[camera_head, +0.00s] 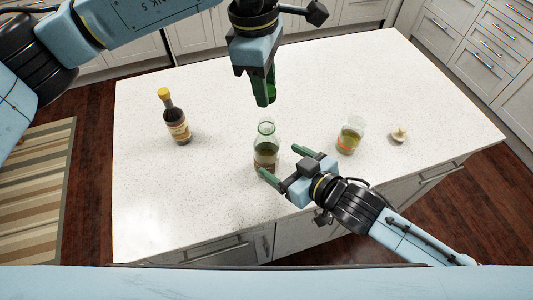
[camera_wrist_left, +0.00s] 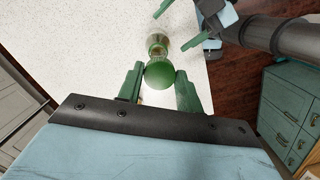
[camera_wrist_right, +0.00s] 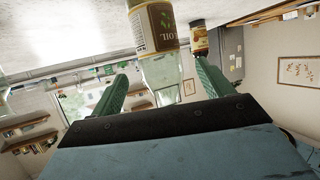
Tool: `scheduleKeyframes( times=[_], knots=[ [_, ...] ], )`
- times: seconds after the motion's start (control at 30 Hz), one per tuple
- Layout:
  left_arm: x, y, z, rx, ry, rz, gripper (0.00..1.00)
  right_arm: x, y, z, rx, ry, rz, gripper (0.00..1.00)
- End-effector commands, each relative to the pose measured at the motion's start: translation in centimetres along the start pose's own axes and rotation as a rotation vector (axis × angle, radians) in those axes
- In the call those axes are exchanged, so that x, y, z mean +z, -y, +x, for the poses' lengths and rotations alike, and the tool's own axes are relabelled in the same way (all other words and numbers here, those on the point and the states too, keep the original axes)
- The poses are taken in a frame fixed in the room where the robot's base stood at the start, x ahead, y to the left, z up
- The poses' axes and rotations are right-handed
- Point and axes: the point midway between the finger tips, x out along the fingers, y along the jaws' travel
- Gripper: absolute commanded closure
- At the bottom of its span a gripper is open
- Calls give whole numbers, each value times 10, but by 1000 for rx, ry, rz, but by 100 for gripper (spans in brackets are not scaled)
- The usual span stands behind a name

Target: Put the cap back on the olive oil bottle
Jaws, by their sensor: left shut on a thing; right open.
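The olive oil bottle (camera_head: 265,153) stands upright and uncapped on the white counter. In the right wrist view it appears upside down, with its label (camera_wrist_right: 155,28) showing "OIL". The round green cap (camera_wrist_left: 159,75) is held between the fingers of my left gripper (camera_head: 264,98), which is shut on it above the bottle's mouth. In the left wrist view the bottle (camera_wrist_left: 157,45) shows just beyond the cap, partly hidden by it. My right gripper (camera_head: 278,160) is open, low at the front right of the bottle, its fingers pointing toward either side of it. Contact cannot be told.
A dark bottle with a yellow cap (camera_head: 175,118) stands to the left on the counter (camera_head: 200,205). A glass jar (camera_head: 350,135) and a small pale bulb-shaped item (camera_head: 399,135) stand to the right. The counter's front edge runs beneath my right arm. Free counter lies between these things.

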Motion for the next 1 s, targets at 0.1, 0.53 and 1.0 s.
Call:
scheduleKeyframes(
  times=[0.1, 0.53, 1.0],
  knots=[
    [0, 0, 0, 0, 0, 0, 85, -2, 0, 25, -1, -3, 0, 21],
    [0, 0, 0, 0, 0, 0, 85, -1, 0, 68, -1, -1, 0, 21],
    [0, 0, 0, 0, 0, 0, 85, 0, 0, 68, -1, -1, 0, 44]
  ],
)
